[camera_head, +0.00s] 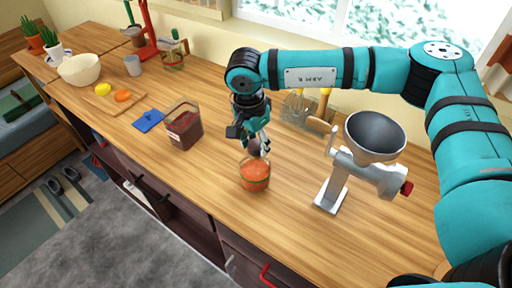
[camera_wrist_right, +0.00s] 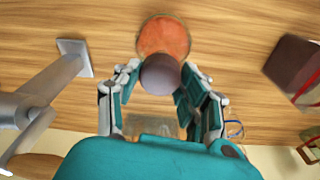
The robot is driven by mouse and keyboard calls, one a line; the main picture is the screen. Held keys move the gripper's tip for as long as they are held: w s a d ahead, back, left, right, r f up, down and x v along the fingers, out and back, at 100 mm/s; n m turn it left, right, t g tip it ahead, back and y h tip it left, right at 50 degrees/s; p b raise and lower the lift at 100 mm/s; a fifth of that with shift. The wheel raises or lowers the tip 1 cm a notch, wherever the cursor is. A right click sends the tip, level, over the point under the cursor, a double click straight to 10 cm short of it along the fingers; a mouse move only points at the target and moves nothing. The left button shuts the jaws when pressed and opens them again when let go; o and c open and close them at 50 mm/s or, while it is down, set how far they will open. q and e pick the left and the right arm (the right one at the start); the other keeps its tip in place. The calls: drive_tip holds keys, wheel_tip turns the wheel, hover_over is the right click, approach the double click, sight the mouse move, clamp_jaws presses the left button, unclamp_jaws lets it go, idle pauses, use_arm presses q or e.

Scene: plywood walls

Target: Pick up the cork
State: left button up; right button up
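The cork (camera_head: 254,146) is a dark, brownish-purple ball above the mouth of a glass jar (camera_head: 255,178) with orange contents. In the wrist view the cork (camera_wrist_right: 160,75) sits between the two fingers of my right gripper (camera_wrist_right: 160,80), which appear closed against its sides. The jar (camera_wrist_right: 164,36) shows just beyond it. In the head view my right gripper (camera_head: 256,140) points down over the jar, and its fingers partly hide the cork. I cannot tell whether the cork touches the jar. My left gripper is not in view.
A grinder with a grey funnel (camera_head: 375,136) stands right of the jar. A dark red container (camera_head: 184,128) and a blue cloth-like item (camera_head: 148,120) lie to the left. A glass holder with utensils (camera_head: 298,107) is behind. The wooden counter's front strip is clear.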

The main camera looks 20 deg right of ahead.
drive_tip(key=c, duration=0.4)
drive_tip(key=shift+r, duration=0.1)
